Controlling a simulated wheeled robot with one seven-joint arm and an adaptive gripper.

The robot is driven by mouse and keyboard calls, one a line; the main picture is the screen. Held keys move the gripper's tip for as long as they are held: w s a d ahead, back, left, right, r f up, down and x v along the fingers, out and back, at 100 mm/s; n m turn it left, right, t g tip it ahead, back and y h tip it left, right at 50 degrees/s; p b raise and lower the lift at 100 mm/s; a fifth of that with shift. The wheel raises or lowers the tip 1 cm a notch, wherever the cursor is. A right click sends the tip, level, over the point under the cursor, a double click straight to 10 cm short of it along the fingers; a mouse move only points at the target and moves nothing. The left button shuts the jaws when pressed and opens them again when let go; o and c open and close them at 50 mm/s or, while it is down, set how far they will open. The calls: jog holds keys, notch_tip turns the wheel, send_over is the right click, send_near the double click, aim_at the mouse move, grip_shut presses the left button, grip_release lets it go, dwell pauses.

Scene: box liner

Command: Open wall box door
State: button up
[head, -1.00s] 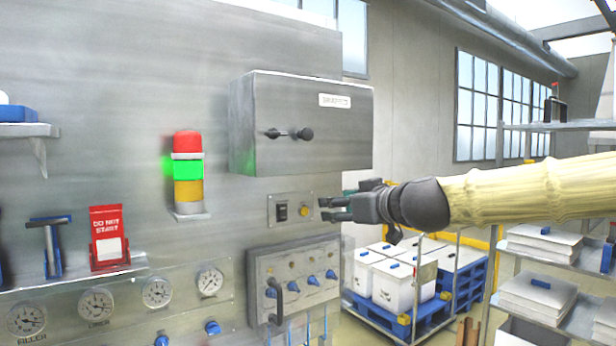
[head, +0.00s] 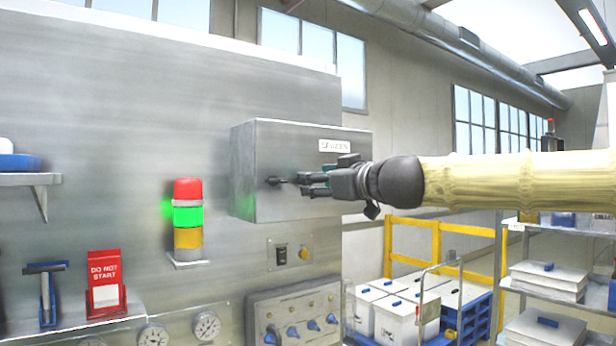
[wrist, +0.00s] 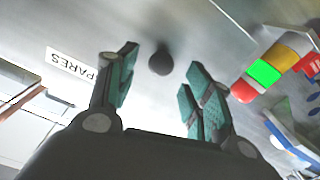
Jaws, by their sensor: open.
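The wall box (head: 290,137) is a grey metal box with a white label, fixed to the steel wall panel, with its door closed. Its dark handle (head: 276,181) sticks out from the door; the knob end is hidden behind my gripper in the head view. My gripper (head: 312,184) is in front of the door at handle height. In the wrist view the dark knob (wrist: 161,61) lies ahead, between the two open, teal-padded fingers (wrist: 158,90) and a little beyond their tips. I cannot see any contact with it.
A signal light (head: 187,222) with red, green and yellow sections stands left of the box. A switch plate (head: 291,252) and a valve panel (head: 295,318) sit below it. A shelf rack (head: 514,260) and a cart with white bins (head: 402,315) stand to the right.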

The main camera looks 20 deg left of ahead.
jog(key=shift+p+x, duration=0.6)
jog(key=shift+x, duration=1.7)
jog(key=shift+c, duration=0.2)
grip_shut()
